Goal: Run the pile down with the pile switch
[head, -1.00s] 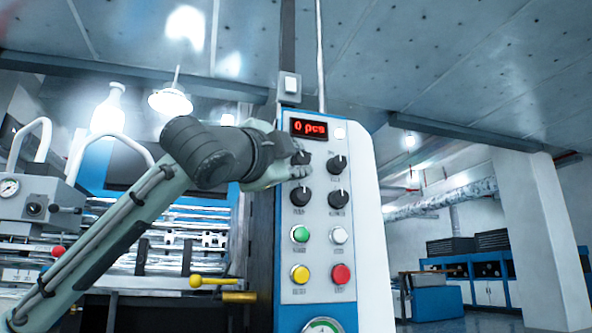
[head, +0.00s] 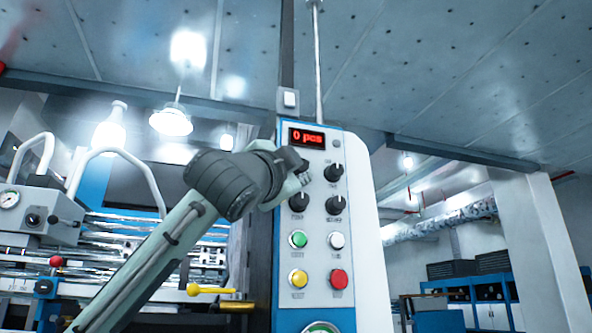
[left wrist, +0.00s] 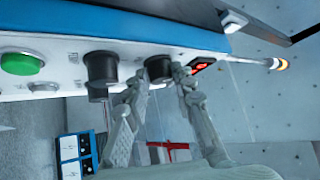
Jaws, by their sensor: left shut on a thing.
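The control panel (head: 317,225) has a red display (head: 307,138) reading "0 pcs" and several black rotary knobs. My left gripper (head: 300,180) is at the panel's upper left knob, just below the display, and hides it in the head view. In the left wrist view my left gripper (left wrist: 155,88) has its fingers on this black knob (left wrist: 158,68) and is shut on it. A lower left knob (left wrist: 100,68) is beside it there. An upper right knob (head: 334,172) is free. The knob labels are too small to read. My right gripper is out of view.
Below the knobs are a green button (head: 298,239), a white button (head: 337,240), a yellow button (head: 298,278) and a red button (head: 338,279). A yellow-knobbed lever (head: 195,289) and the rollers are left of the panel. Right of the panel is open room.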

